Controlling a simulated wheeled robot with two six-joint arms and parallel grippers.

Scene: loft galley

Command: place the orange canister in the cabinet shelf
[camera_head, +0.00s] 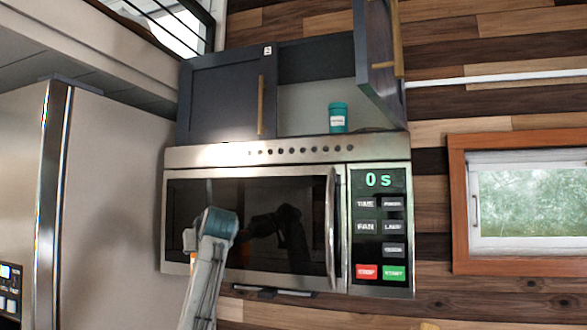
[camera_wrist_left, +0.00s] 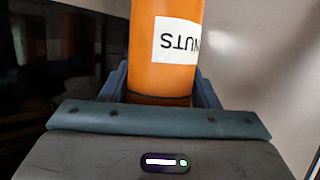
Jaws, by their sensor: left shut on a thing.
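The orange canister (camera_wrist_left: 166,72), with a white label reading NUTS, stands between the fingers of my left gripper (camera_wrist_left: 162,90) in the left wrist view. The gripper is shut on it. In the head view the canister is mostly hidden behind my left arm, in front of the microwave's left side; a bit of its white label (camera_head: 188,239) shows. The cabinet shelf (camera_head: 302,108) is above the microwave, higher than the canister. Its right door (camera_head: 378,65) is open and its left door (camera_head: 221,98) is closed. My right gripper is not in view.
A teal canister (camera_head: 338,118) stands on the shelf right of centre, with bare space to its left. The microwave (camera_head: 260,215) has a protruding handle (camera_head: 331,230). A fridge (camera_head: 110,190) stands at the left. The open door juts out at the opening's right side.

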